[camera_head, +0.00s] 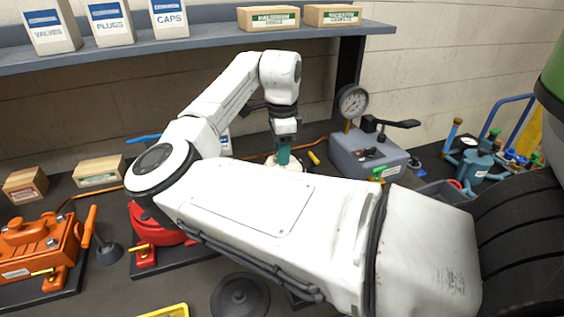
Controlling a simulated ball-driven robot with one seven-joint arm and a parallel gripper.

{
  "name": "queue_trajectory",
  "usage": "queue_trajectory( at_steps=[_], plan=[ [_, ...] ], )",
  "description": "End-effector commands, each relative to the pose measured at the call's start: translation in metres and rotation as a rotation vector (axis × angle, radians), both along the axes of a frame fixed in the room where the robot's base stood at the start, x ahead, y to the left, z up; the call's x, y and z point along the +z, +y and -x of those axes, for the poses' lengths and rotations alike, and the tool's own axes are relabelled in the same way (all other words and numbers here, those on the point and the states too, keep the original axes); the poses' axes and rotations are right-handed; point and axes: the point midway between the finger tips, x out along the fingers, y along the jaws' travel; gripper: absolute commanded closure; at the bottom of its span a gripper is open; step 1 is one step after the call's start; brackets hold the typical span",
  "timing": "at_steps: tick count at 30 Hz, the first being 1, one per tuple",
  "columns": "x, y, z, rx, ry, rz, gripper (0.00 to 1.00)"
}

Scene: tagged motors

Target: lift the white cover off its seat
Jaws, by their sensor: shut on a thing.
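My gripper (283,142) is at the far end of my white arm, pointing down near the middle of the table. A teal upright piece shows at its tip. The white cover (289,164) is directly below, with only its upper part visible. My gripper is shut on it. My own forearm hides the cover's lower part and its seat, so I cannot tell whether the cover touches the seat.
A grey box with a pressure gauge (354,102) stands close to the right of my gripper. Orange (40,245) and red (158,232) motors are on the left. Teal equipment (474,163) is at right. A shelf (180,48) with labelled boxes runs behind.

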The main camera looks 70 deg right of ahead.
Motion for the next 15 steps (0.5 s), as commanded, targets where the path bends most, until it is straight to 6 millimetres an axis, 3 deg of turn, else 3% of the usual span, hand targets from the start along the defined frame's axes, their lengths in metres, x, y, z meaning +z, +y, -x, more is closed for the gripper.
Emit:
queue_trajectory(
  at_steps=[8,15],
  plan=[
    [0.057,0.04,0.028,-0.004,-0.002,0.005,1.0],
    [0.082,0.085,0.058,-0.003,-0.004,0.002,1.0]
  ],
)
